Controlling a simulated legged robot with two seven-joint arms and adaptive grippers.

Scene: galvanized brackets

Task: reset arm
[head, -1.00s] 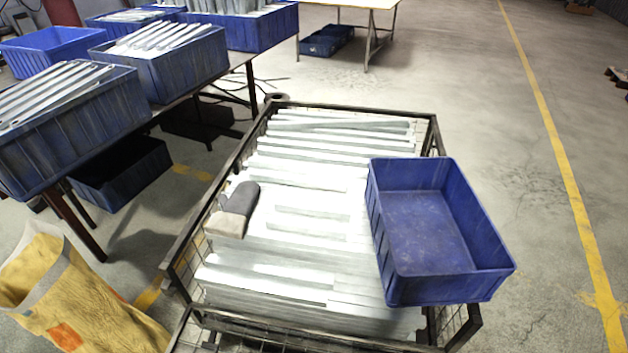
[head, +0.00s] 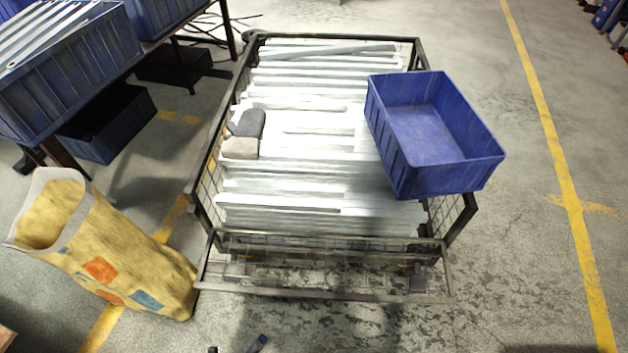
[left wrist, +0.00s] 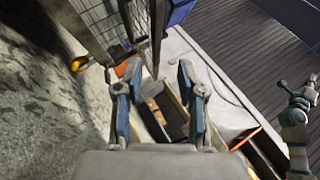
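My left gripper (head: 236,347) shows only as two dark fingertips, apart, at the bottom edge of the head view. In the left wrist view its two blue-padded fingers (left wrist: 155,85) stand wide apart with nothing held between them. At the right edge of that view is a grey jointed arm end, which looks like my right gripper (left wrist: 299,95); it is too small to tell whether it is open. The right gripper is outside the head view.
A wire cage (head: 212,145) holds stacked galvanized brackets (head: 290,187), dark-and-beige gloves (head: 243,135) and a tilted blue crate (head: 440,180). A yellow sack (head: 120,250) stands at left. Blue bins (head: 70,75) are on a table at upper left.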

